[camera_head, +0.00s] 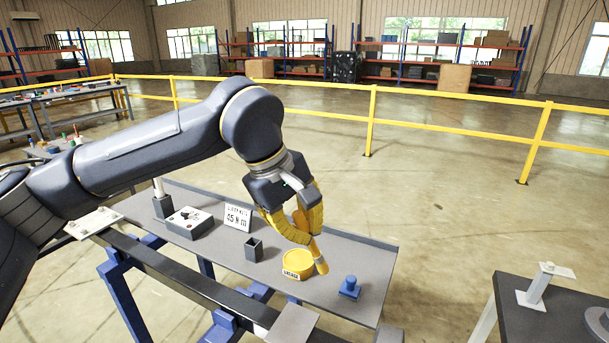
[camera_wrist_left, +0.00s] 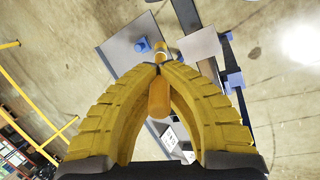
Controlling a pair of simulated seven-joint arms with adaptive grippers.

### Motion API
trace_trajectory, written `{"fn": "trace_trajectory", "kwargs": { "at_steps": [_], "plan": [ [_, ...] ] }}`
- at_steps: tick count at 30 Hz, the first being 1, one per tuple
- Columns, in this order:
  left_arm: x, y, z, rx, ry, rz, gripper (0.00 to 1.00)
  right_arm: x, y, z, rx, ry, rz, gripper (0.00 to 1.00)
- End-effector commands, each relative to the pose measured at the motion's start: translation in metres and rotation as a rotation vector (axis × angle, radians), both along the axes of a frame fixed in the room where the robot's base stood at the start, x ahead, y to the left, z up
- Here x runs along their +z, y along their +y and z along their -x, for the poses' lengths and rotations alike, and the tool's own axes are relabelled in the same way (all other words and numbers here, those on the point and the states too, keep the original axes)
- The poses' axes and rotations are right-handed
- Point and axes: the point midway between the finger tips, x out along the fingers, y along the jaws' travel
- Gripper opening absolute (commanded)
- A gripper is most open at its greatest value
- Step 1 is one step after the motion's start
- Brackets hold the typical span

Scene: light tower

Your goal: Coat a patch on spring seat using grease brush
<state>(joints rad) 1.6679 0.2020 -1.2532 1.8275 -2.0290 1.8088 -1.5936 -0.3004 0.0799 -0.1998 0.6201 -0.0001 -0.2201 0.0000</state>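My left gripper (camera_head: 306,222), with yellow ribbed fingers, is shut on the orange grease brush (camera_head: 318,256). The brush slants down to the right, and its lower end overlaps the right edge of the yellow grease tin (camera_head: 293,266) in the head view; I cannot tell if they touch. In the left wrist view the fingertips (camera_wrist_left: 158,68) close around the brush handle (camera_wrist_left: 158,100). A blue flanged piece with a knob (camera_head: 349,287), possibly the spring seat, stands right of the tin. It also shows in the left wrist view (camera_wrist_left: 141,45). My right gripper is not in view.
On the grey bench (camera_head: 368,255) stand a dark square holder (camera_head: 254,250), a white sign (camera_head: 238,217) and a control box (camera_head: 190,222). A second table (camera_head: 550,325) at right bears a white bracket (camera_head: 536,290). A yellow railing (camera_head: 450,126) runs behind.

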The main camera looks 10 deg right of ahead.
Motion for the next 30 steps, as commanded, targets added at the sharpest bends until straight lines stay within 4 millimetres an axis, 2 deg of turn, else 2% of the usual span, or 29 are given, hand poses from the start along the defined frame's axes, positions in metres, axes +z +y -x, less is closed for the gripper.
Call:
{"fn": "trace_trajectory", "kwargs": {
  "at_steps": [1, 3, 9, 30],
  "plan": [
    [-0.019, 0.002, -0.001, -0.003, 0.006, 0.000, 0.00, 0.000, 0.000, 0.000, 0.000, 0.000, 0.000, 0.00],
    [-0.040, 0.004, -0.003, -0.010, 0.005, 0.001, 0.00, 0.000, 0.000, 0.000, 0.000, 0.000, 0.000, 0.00],
    [-0.082, 0.009, -0.005, -0.026, 0.005, 0.004, 0.00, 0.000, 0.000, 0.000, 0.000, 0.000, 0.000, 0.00],
    [-0.140, 0.012, -0.005, -0.034, 0.008, 0.005, 0.00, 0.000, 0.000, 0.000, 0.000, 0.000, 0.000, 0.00]
  ]
}}
